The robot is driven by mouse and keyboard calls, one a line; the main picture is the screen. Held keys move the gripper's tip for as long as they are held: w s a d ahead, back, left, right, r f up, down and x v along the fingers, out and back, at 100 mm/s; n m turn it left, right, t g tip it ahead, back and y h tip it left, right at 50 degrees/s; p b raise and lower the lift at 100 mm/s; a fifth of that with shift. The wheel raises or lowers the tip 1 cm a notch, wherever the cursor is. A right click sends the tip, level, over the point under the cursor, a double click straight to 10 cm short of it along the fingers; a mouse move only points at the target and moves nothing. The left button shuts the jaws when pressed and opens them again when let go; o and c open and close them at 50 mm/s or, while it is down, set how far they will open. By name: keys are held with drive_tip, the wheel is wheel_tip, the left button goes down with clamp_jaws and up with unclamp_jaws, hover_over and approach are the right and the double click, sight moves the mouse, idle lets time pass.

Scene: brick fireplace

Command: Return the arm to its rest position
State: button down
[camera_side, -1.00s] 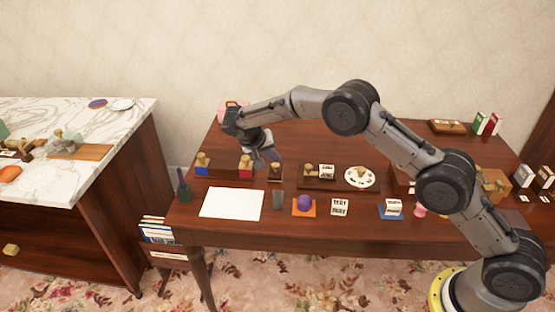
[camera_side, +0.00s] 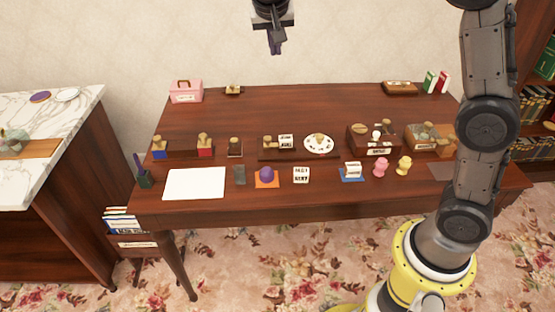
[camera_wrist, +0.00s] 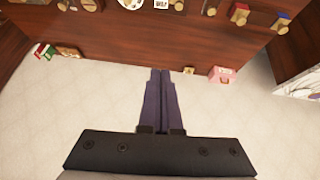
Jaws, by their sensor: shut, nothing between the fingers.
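My gripper (camera_side: 277,46) hangs high above the back of the wooden desk (camera_side: 250,115), fingers pointing down, near the top edge of the side view. In the wrist view my gripper (camera_wrist: 159,72) shows its two fingers together, with nothing between them. My arm rises upright at the right of the side view, and its upper part is cut off by the frame's top edge. My gripper touches nothing on the desk.
The desk holds stamps (camera_side: 205,146), white paper (camera_side: 195,183), a white round plate (camera_side: 319,143), a purple dome (camera_side: 266,174) and a pink box (camera_side: 186,91). A marble-topped counter (camera_side: 30,125) stands left. The air around my gripper is clear.

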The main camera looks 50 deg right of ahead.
drive_tip(key=s+r+n+t+y, duration=0.1)
drive_tip(key=s+r, duration=0.1)
drive_tip(key=s, duration=0.7)
drive_tip(key=s+r+n+t+y, duration=0.1)
drive_tip(key=s+r, duration=0.1)
drive_tip(key=s, duration=0.7)
drive_tip(key=s+a+f+n+y, duration=0.1)
drive_tip(key=s+a+f+n, duration=0.1)
drive_tip(key=s+f, duration=0.3)
drive_tip(key=s+a+f+n+y, duration=0.2)
drive_tip(key=s+f+n, duration=0.3)
drive_tip(key=s, duration=0.3)
drive_tip(key=shift+s+a+f, duration=0.25)
drive_tip(key=shift+a+f, duration=0.05)
drive_tip(key=shift+f, duration=0.25)
